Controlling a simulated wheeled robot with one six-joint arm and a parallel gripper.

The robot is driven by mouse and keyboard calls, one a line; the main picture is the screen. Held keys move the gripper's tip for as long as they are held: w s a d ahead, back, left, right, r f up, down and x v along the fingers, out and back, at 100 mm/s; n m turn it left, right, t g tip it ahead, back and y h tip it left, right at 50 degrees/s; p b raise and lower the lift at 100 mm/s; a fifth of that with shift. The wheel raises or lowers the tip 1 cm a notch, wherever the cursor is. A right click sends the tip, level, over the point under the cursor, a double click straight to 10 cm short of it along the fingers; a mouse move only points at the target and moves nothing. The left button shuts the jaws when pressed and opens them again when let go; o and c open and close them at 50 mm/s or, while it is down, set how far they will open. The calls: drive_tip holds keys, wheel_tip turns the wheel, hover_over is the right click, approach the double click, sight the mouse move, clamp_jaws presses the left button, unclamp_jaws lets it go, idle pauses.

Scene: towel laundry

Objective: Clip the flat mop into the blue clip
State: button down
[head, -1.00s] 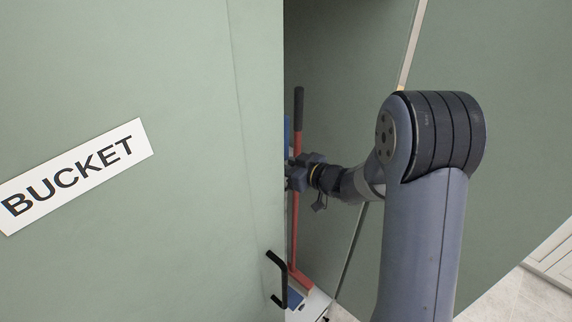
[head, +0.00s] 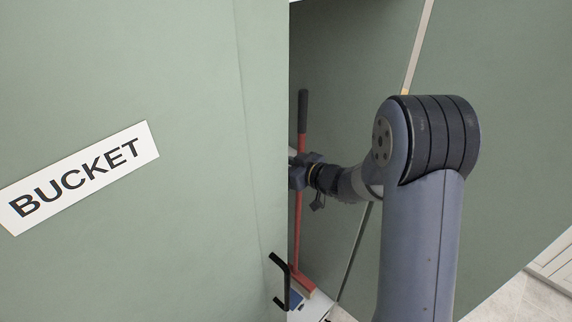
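The flat mop (head: 298,235) stands nearly upright in the head view, in the gap right of the green panel's edge. It has a red pole, a black grip at the top and a red head low down. A small blue patch (head: 295,299) shows by its foot. My gripper (head: 297,172) is at the pole, about mid-height, and overlaps it in the picture. The fingertips are partly hidden by the panel edge and too small to tell whether they are closed on the pole. I cannot make out the blue clip now.
A green panel (head: 190,230) with a BUCKET sign (head: 78,178) and a black handle (head: 283,281) fills the left, close to my gripper. Green walls (head: 500,60) stand behind and to the right. Pale floor (head: 520,300) shows at lower right.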

drive_tip(key=shift+w+a, duration=0.5)
drive_tip(key=shift+a, duration=0.05)
idle(1.2)
drive_tip(key=c, duration=0.7)
unclamp_jaws()
drive_tip(key=shift+s, duration=0.1)
drive_tip(key=s+d, duration=0.5)
drive_tip(key=d, duration=0.1)
drive_tip(key=shift+d, duration=0.2)
idle(0.3)
drive_tip(key=shift+w+a, duration=0.1)
drive_tip(key=w+a, duration=0.1)
drive_tip(key=a, duration=0.1)
drive_tip(key=w+a, duration=0.1)
drive_tip(key=w, duration=0.1)
drive_tip(key=w+a, duration=0.1)
drive_tip(key=a, duration=0.1)
drive_tip(key=shift+w+a, duration=0.25)
drive_tip(key=shift+a, duration=0.1)
drive_tip(key=shift+d, duration=0.1)
